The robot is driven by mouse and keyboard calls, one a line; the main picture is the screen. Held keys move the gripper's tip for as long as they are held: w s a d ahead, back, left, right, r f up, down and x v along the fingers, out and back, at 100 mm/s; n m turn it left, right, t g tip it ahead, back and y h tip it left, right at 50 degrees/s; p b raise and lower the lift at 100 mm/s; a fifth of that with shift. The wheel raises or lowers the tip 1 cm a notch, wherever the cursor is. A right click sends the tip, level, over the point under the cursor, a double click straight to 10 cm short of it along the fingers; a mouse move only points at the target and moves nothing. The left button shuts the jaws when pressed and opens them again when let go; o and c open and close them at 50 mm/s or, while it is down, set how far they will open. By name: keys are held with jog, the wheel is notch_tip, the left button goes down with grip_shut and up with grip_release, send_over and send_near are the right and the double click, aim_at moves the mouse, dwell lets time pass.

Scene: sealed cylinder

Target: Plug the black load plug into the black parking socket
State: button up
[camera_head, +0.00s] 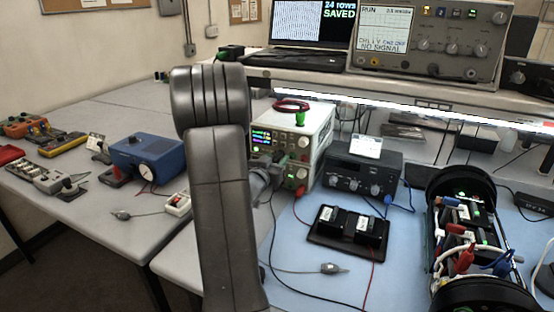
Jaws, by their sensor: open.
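My gripper (279,164) shows just right of my dark arm link, in front of the power supply (318,140). It is open, and its fingers are small and partly hidden by the arm and against the dark panel. The power supply has a lit display and a red terminal near my gripper. A black lead (273,235) runs down from beside my gripper and over the blue mat. I cannot make out the black load plug at its upper end. I cannot identify the black parking socket for certain. A black tray (318,238) with two dark blocks lies on the mat.
A black instrument (362,172) with knobs stands right of the power supply. An open cylinder frame (470,235) with black end rings lies at the right. A blue box (148,155) is on the left table. A shelf holds an oscilloscope (432,40). A grey probe (333,268) lies in front.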

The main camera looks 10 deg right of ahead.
aim_at(274, 161)
dwell(0.9)
grip_shut()
jog(key=shift+b+v, duration=0.65)
jog(key=shift+v, duration=2.3)
